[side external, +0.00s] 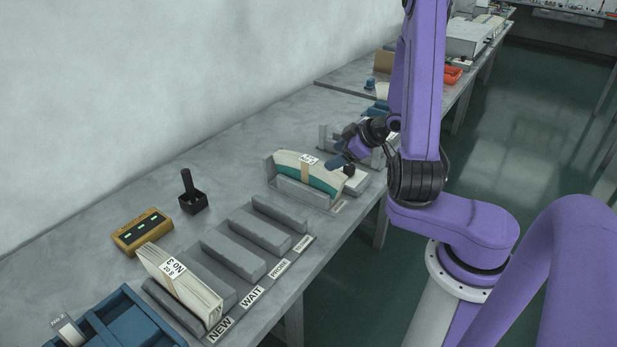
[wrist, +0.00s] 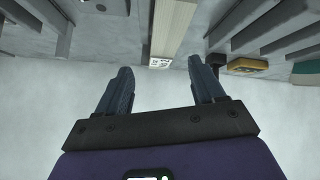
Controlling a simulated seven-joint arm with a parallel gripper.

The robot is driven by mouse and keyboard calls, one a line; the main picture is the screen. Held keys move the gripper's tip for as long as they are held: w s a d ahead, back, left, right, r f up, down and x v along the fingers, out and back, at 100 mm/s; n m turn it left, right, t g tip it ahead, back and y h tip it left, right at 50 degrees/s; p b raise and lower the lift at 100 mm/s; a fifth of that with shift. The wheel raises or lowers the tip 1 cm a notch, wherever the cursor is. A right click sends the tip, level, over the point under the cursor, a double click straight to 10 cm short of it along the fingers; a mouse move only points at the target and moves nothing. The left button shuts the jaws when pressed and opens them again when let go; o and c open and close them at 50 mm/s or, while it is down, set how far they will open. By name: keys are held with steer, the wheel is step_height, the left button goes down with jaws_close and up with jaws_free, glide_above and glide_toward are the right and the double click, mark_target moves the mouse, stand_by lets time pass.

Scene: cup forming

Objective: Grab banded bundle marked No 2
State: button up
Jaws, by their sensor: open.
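In the side external view, a cream banded bundle (side external: 190,290) stands tilted in the slot labelled NEW; its tag (side external: 172,267) appears to read No 3. A curved cream and teal bundle (side external: 318,172) with a band and an unreadable tag rests in a grey holder. My gripper (side external: 340,163) is near its right end. In the wrist view, my gripper (wrist: 160,85) is open and empty; a cream bundle (wrist: 172,30) with an unreadable tag shows beyond the fingertips.
A blue tray (side external: 130,318) sits at the lower left. A yellow box (side external: 142,232) with green lights and a black holder (side external: 193,202) stand behind the grey slots (side external: 235,252). The bench between the holder and the wall is clear.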

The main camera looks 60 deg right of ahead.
steer(key=s+r+m+t, duration=0.2)
steer(key=s+m+t, duration=0.15)
steer(key=s, duration=0.55)
steer(key=t, duration=0.1)
glide_toward(310, 160)
steer(key=shift+w+a+f, duration=0.2)
steer(key=shift+w+f, duration=0.1)
steer(key=shift+w, duration=0.25)
steer(key=shift+w+a+f, duration=0.2)
steer(key=shift+w+f, duration=0.1)
steer(key=shift+w, duration=0.4)
steer(key=shift+w+f, duration=0.1)
steer(key=shift+d+x, duration=0.1)
steer(key=shift+x, duration=1.15)
steer(key=shift+d+x, duration=0.15)
steer(key=shift+x, duration=1.15)
jaws_close()
